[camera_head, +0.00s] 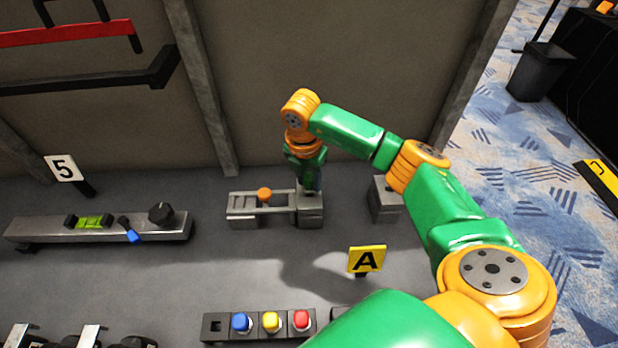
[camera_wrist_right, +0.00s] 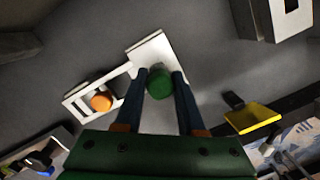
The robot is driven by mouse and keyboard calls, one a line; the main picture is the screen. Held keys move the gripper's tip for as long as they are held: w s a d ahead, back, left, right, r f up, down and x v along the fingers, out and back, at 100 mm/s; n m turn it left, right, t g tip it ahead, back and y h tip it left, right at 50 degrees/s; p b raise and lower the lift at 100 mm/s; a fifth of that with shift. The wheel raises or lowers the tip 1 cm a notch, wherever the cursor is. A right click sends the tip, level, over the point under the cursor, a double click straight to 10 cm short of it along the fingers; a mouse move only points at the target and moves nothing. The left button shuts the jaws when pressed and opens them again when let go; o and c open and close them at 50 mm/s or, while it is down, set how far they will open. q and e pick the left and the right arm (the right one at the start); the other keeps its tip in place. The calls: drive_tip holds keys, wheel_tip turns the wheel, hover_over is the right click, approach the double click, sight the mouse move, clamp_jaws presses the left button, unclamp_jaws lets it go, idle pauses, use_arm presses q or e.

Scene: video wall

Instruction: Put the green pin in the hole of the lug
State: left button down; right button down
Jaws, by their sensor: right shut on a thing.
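My right gripper (camera_head: 311,188) points down over the square grey end block (camera_head: 311,217) of a slotted metal fixture in the head view. In the right wrist view, my right gripper (camera_wrist_right: 162,78) has its two dark fingers shut on the green pin (camera_wrist_right: 158,84), whose round top shows. The pin is over or at the pale end block (camera_wrist_right: 152,50); I cannot tell whether it is in a hole, as pin and fingers cover that spot. No part is clearly recognisable as the lug. My left gripper is not in view.
The fixture has an orange knob (camera_head: 264,195) on its slotted part. A separate grey block (camera_head: 384,200) stands to the right; its dark opening shows in the wrist view (camera_wrist_right: 291,5). A yellow A sign (camera_head: 367,260), a button strip (camera_head: 256,325) and a level bar (camera_head: 100,226) stand around.

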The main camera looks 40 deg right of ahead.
drive_tip(key=shift+f, duration=0.1)
drive_tip(key=shift+f+b, duration=0.6)
drive_tip(key=shift+f, duration=0.05)
drive_tip(key=shift+f, duration=0.1)
unclamp_jaws()
idle(0.3)
wheel_tip(320, 180, up, 7)
drive_tip(key=p, duration=0.6)
drive_tip(key=shift+r, duration=0.2)
drive_tip(key=shift+f, duration=0.1)
